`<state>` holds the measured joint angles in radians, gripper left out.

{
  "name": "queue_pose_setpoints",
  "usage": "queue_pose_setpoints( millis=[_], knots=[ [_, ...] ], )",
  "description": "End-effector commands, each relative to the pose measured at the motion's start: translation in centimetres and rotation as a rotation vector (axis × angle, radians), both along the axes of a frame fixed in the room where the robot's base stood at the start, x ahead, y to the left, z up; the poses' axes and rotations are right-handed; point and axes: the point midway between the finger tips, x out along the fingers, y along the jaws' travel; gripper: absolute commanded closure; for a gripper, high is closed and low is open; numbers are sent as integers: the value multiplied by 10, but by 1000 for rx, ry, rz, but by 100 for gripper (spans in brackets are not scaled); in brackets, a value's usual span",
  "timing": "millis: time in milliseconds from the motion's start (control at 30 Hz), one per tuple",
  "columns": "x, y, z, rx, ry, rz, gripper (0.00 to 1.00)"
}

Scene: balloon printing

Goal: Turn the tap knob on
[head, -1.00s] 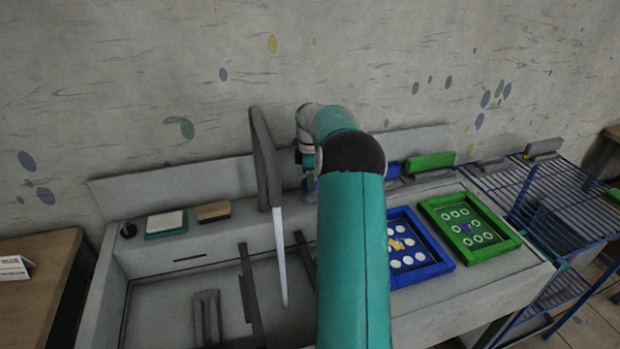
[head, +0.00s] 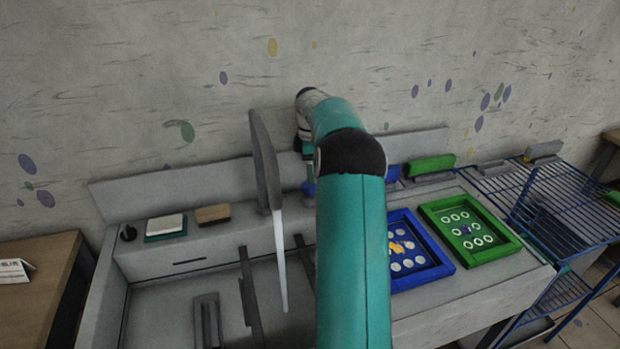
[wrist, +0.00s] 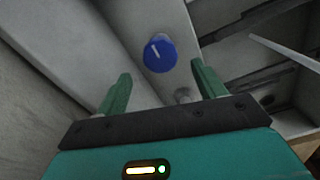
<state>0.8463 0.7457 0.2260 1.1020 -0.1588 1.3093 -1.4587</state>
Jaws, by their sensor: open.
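The blue round knob (wrist: 159,54) with a white mark on its face sits on a grey surface in the wrist view. It lies ahead of my gripper (wrist: 161,82), between the lines of the two green fingers but beyond their tips. The gripper is open and empty, and the knob looks untouched. In the head view, a small blue part that looks like the knob (head: 308,188) shows beside my arm, mostly hidden by it. The grey tap (head: 264,160) rises left of my arm, with a thin pale strip (head: 280,260) hanging below its end.
Left of the tap, a white-topped block on a green base (head: 166,226) and a brown block (head: 213,214) lie on the ledge. A blue frame (head: 446,268) and a green frame (head: 512,246) lie right of my arm. A blue wire rack (head: 530,205) stands further right.

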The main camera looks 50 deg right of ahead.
Motion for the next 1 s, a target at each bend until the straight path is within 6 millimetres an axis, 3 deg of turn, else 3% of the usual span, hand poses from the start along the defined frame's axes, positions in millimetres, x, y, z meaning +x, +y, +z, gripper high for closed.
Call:
queue_pose_setpoints(
  millis=[200, 400, 1000],
  knots=[
    [1, 0, 50, -2, -4, 0, 31],
    [1, 0, 79, -1, -2, 0, 31],
    [0, 0, 87, 0, -1, 0, 31]
  ],
)
